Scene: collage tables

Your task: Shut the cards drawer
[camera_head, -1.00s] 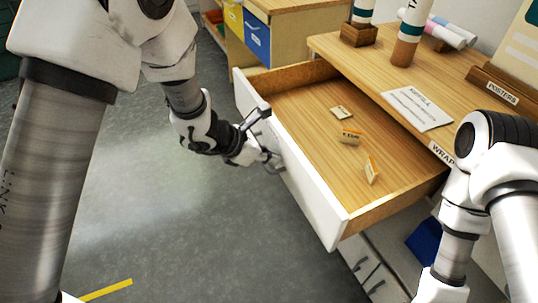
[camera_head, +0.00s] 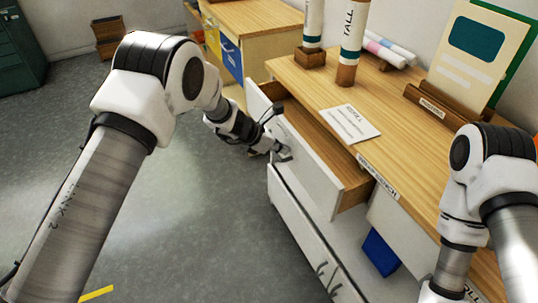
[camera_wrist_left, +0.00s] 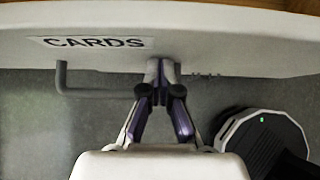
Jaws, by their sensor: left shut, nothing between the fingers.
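The cards drawer has a white front (camera_head: 307,146) and stands partly open, with part of its bare wooden inside showing. In the left wrist view its front fills the top and bears a CARDS label (camera_wrist_left: 93,43). A grey bar handle (camera_wrist_left: 62,78) sticks out below the label. My left gripper (camera_head: 284,153) is shut and empty at the drawer's outer face. Its fingertips (camera_wrist_left: 161,66) meet at the front, right of the label, and seem to touch it. The handle is not between the fingers. My right gripper is out of view; only its arm shows at the right.
The wrap bench (camera_head: 385,135) holds tall rolls (camera_head: 352,45), a paper sheet (camera_head: 350,123) and a poster stand (camera_head: 440,107). A closed white front with handles is below the drawer. A blue bin (camera_head: 380,252) sits underneath.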

